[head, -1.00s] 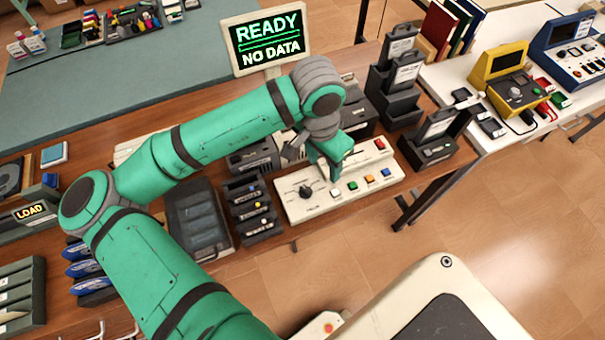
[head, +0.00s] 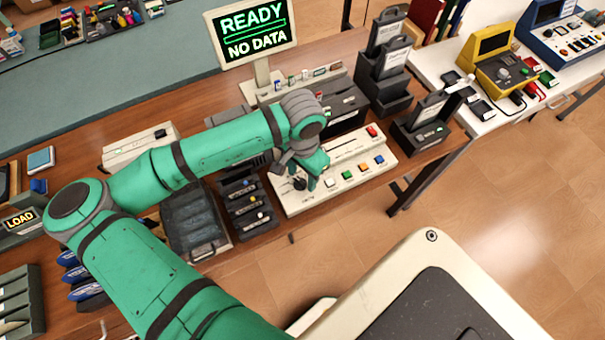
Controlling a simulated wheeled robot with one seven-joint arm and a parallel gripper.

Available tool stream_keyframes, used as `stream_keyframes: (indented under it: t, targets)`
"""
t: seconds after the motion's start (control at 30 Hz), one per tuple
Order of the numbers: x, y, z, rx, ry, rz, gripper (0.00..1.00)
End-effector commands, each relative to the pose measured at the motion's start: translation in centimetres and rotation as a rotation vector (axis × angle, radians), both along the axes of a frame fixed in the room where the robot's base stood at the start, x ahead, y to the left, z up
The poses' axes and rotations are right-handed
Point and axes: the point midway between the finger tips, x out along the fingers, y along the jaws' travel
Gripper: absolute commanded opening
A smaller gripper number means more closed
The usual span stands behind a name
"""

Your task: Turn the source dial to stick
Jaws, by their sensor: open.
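A cream control panel (head: 348,186) lies on the wooden bench with a row of coloured buttons and a slider slot. The source dial (head: 300,184) is a black knob at its left end, partly hidden by my gripper. My gripper (head: 303,175) is open and points down just above the dial, with a green finger at the dial's right side. I cannot tell whether the fingers touch the knob or which mark it points at. A monitor (head: 253,34) behind reads "READY" and "NO DATA".
Slotted dark holders (head: 246,205) stand left of the panel, beside a dark tray (head: 195,222). Black card stands (head: 427,130) rise at the right. Yellow (head: 497,62) and blue (head: 556,35) consoles sit on the white table.

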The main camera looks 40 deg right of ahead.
Motion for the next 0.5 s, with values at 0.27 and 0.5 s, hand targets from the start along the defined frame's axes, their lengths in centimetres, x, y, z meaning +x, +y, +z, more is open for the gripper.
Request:
stream_keyframes:
  t: [0.27, 0.5]
  targets:
    - [-0.03, -0.09, -0.46, -0.001, 0.0, -0.002, 0.47]
    - [-0.03, -0.09, -0.45, -0.001, 0.0, -0.002, 0.11]
